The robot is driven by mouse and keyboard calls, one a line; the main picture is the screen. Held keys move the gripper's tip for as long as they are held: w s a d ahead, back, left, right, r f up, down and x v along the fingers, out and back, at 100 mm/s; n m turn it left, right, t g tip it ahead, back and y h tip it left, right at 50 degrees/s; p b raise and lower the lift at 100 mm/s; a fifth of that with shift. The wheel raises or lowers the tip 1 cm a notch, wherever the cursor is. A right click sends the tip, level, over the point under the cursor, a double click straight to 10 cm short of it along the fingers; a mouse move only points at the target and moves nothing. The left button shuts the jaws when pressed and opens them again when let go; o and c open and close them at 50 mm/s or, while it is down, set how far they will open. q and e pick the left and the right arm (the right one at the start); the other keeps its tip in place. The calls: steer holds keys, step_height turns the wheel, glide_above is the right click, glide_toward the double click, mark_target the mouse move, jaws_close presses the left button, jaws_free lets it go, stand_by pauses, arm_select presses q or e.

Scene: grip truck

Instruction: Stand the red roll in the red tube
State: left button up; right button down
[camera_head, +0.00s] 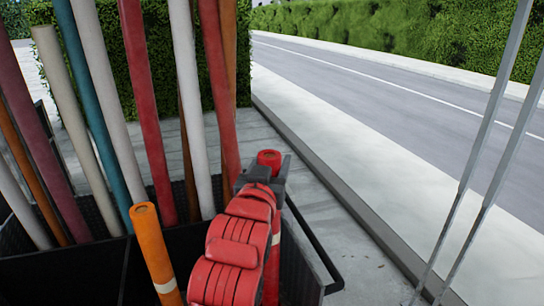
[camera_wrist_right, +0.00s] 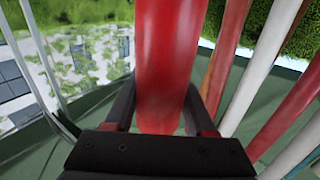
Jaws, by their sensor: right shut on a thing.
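The red roll (camera_head: 268,157) stands nearly upright at the right side of the dark bin, its top end showing above my right gripper (camera_head: 262,178). My right gripper is shut on it. In the right wrist view the roll (camera_wrist_right: 170,60) fills the space between the two dark fingers (camera_wrist_right: 160,110). A lower red length with a pale band shows beside my red arm in the head view; its bottom end is hidden. I cannot pick out the red tube for certain, or tell whether the roll is in it. My left gripper is not in view.
Several long rolls lean in the dark bin (camera_head: 60,278), including a red one (camera_head: 147,110), a white one (camera_head: 187,100) and a teal one (camera_head: 92,100). An orange roll (camera_head: 155,250) stands near the front. Pavement (camera_head: 335,200) lies open to the right.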

step_height(320, 180, down, 6)
steer(key=b, duration=0.4)
steer(key=shift+b, duration=0.4)
steer(key=shift+f, duration=0.1)
stand_by(0.5)
steer(key=shift+f+b, duration=0.3)
steer(key=shift+b, duration=0.2)
steer(key=shift+c, duration=0.8)
jaws_free()
steer(key=shift+s, duration=0.1)
